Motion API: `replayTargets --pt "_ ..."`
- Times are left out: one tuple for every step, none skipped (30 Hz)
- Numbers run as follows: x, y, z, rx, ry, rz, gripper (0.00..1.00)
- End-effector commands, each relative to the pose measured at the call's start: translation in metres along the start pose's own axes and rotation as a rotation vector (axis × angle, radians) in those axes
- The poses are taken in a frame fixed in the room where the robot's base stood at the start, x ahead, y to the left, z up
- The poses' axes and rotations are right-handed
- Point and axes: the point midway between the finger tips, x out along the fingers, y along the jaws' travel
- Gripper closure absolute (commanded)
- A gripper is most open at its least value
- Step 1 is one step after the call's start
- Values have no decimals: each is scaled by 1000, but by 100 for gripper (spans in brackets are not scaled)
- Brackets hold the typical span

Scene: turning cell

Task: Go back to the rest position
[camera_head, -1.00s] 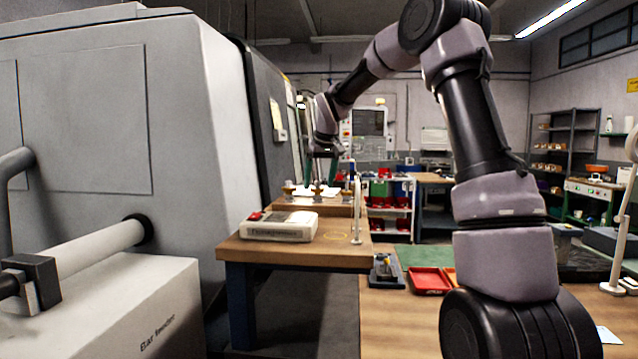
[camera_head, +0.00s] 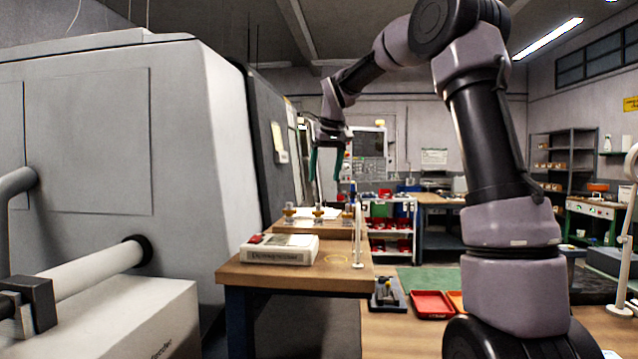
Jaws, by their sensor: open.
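The fingertips are apart from these parts in the picture; the exact height of the gap is hard to tell.
A large grey machine (camera_head: 110,150) stands close on the left. A white box-shaped device (camera_head: 280,250) and a thin white stand (camera_head: 358,230) are on the bench. A red tray (camera_head: 432,304) lies on a lower wooden surface. Shelves (camera_head: 566,160) stand at the right back.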

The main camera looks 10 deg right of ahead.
Motion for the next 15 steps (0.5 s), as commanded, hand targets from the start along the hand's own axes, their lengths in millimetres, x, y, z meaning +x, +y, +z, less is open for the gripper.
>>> replayTargets --pt "0 0 0 0 0 0 19" --pt "0 0 0 0 0 0 19" --pt "-1 0 1 1 1 1 19" --pt "-2 0 2 2 2 1 19" --pt "-5 -1 5 4 4 3 19" --pt "-9 -2 10 10 6 6 19" --pt "-14 -2 16 16 10 9 19" --pt "-19 -4 23 24 13 11 19" --pt "-27 -5 34 38 21 15 19" --pt "-34 -6 44 50 26 18 19" --pt "-41 -7 56 65 32 20 19" --pt "-50 -8 72 88 43 23 19" --pt "-57 -9 86 107 50 24 19" --pt "-63 -9 99 126 58 24 19" --pt "-70 -9 117 154 69 23 19"
